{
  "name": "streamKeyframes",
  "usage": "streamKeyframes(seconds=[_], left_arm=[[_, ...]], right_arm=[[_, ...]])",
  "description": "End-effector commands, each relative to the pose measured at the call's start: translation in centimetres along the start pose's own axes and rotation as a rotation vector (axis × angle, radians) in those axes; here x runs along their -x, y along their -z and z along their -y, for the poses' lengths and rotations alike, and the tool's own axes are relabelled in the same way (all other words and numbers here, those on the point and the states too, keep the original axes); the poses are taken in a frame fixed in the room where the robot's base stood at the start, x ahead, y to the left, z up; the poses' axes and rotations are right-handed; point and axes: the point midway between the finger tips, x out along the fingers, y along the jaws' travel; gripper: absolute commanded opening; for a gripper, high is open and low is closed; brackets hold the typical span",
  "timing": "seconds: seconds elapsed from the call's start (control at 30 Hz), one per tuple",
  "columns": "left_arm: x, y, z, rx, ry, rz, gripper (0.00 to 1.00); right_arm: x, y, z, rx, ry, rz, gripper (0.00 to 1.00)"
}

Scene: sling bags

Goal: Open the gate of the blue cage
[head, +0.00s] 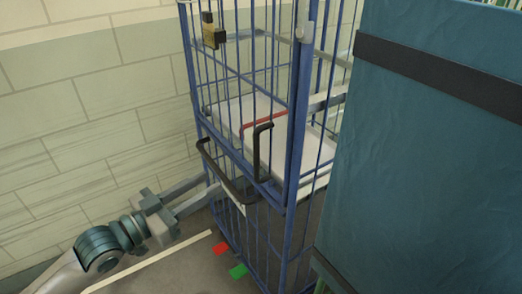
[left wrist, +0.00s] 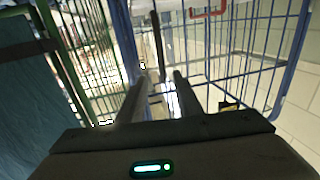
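The blue cage (head: 297,110) stands in the middle of the head view, with a barred front. Its gate carries a long black handle (head: 226,177) low on the left and a shorter upright black handle (head: 257,152) beside it. A brass-and-black latch (head: 213,32) hangs high on the left. My left gripper (head: 214,187) is open, its fingers apart and pointing at the cage front by the long handle. In the left wrist view, a dark upright bar (left wrist: 157,45) lies ahead of the gap between the fingers (left wrist: 163,85). I cannot tell whether they touch it. My right gripper is not in view.
A large teal covered cart (head: 420,150) with a black strap stands close on the right. A pale block wall (head: 100,110) runs behind on the left. Floor is free at the lower left.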

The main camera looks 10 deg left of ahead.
Motion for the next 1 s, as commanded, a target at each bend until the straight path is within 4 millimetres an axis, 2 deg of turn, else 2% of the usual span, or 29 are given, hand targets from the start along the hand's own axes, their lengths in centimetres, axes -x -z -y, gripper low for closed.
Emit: streamKeyframes(seconds=[0.33,0.57,0.77,1.0], left_arm=[[-0.2,0.0,0.1,0.000,0.002,0.000,0.32],[-1.3,0.1,0.2,0.001,0.004,-0.001,0.32],[-3.6,0.3,0.2,0.001,0.003,-0.002,0.32],[-7.6,0.3,0.2,0.002,0.003,-0.002,0.32]], right_arm=[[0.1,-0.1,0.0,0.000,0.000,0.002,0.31],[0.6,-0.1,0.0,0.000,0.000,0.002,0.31],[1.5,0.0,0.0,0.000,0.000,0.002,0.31],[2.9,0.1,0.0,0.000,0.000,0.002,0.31]])
